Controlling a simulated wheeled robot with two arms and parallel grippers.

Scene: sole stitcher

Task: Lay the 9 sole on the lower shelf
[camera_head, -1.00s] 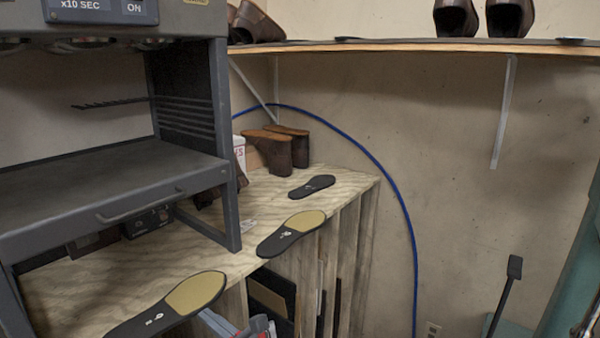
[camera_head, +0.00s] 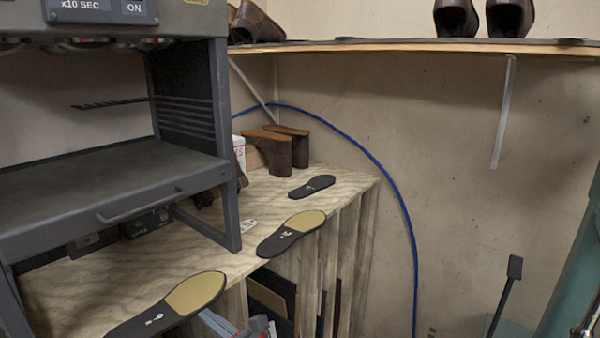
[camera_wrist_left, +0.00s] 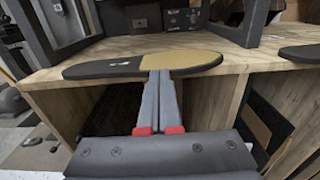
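Three dark soles lie on the plywood bench top (camera_head: 120,262). The near sole (camera_head: 195,293) has a tan heel and a white mark too small to read. A middle sole (camera_head: 305,221) also has a tan part, and a far sole (camera_head: 312,186) is all dark. My left gripper (camera_wrist_left: 160,78) has its grey fingers close together at the front edge of the near sole, which also shows in the left wrist view (camera_wrist_left: 195,60). I cannot tell whether they pinch it. My right gripper is out of view. Which shelf the task means is not marked.
A dark grey machine (camera_head: 228,200) with a flat tray (camera_head: 100,185) stands on the bench at left. Brown boots (camera_head: 270,150) stand at the back. A wall shelf (camera_head: 400,46) carries shoes. Upright dividers (camera_head: 345,260) stand under the bench. A blue hose (camera_head: 400,200) runs along the wall.

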